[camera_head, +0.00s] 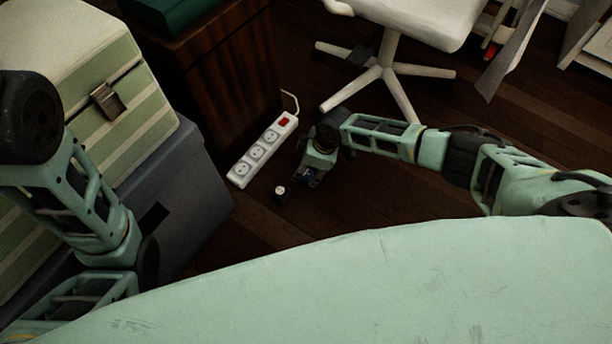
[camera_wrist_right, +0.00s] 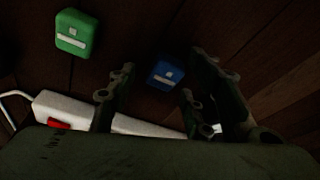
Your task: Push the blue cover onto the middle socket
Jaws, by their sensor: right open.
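The white power strip (camera_head: 262,150) lies on the floor with several sockets in a row and a red switch at its far end. The middle socket (camera_head: 257,152) shows uncovered. My right gripper (camera_head: 311,180) points down just right of the strip, open. In the wrist view the blue cover (camera_wrist_right: 165,74) lies between and beyond the open fingers (camera_wrist_right: 160,84), apparently not gripped. A trace of blue shows at the gripper in the head view. The strip (camera_wrist_right: 60,110) is partly hidden behind my gripper there. My left arm shows at the left, but its gripper is outside the picture.
A green cover (camera_wrist_right: 76,33) lies on the floor. A wooden cabinet (camera_head: 228,75), grey box (camera_head: 190,205) and white chair (camera_head: 385,75) surround the area.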

